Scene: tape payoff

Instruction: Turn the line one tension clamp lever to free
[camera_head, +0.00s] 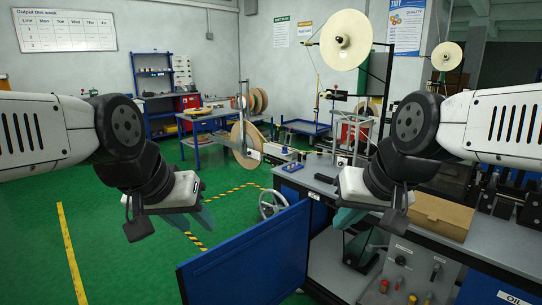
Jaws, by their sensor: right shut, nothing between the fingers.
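I cannot pick out the line one tension clamp lever; it is too small or hidden in this view. A large pale reel (345,40) stands high on a post at the back centre, with small fittings (334,95) on the frame below it. A second pale reel (447,56) is farther right. My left gripper (196,218) hangs over the green floor, left of the blue panel, apart from the machines; its teal fingers are partly hidden by its own wrist. My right gripper (346,218) is shut and empty, in front of the grey bench (318,184).
A blue panel (250,262) stands in the front centre, with a handwheel (272,204) behind it. A cardboard box (440,216) lies on the bench at right. A control panel with knobs (405,272) is below. Green floor (130,260) is open at left.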

